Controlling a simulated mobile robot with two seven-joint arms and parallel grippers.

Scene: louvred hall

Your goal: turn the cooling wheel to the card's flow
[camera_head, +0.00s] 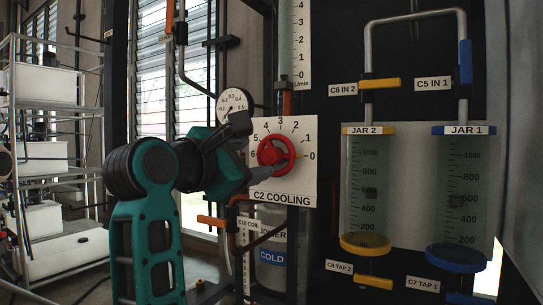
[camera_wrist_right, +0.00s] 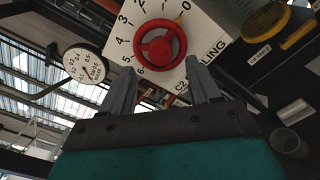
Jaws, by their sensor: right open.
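The red cooling wheel (camera_head: 277,151) sits on a white panel (camera_head: 302,190) marked C2 COOLING, with a scale from 0 to 6 around it. A small yellow mark shows at the wheel's right, by the 0. The wheel also shows in the wrist view (camera_wrist_right: 160,44), with its yellow mark near the 0. My right gripper (camera_head: 254,147) is just left of the wheel in the head view, partly over the panel. In the wrist view its two fingers (camera_wrist_right: 159,72) are apart, below the wheel, with nothing between them. I cannot make out a flow card. My left gripper is out of view.
A tube marked L/min (camera_head: 301,45) rises above the panel. A round gauge (camera_head: 234,104) is close behind my right gripper. Jar 2 (camera_head: 366,185) and Jar 1 (camera_head: 463,190), with taps, hang at right. Shelving (camera_head: 60,115) stands at left.

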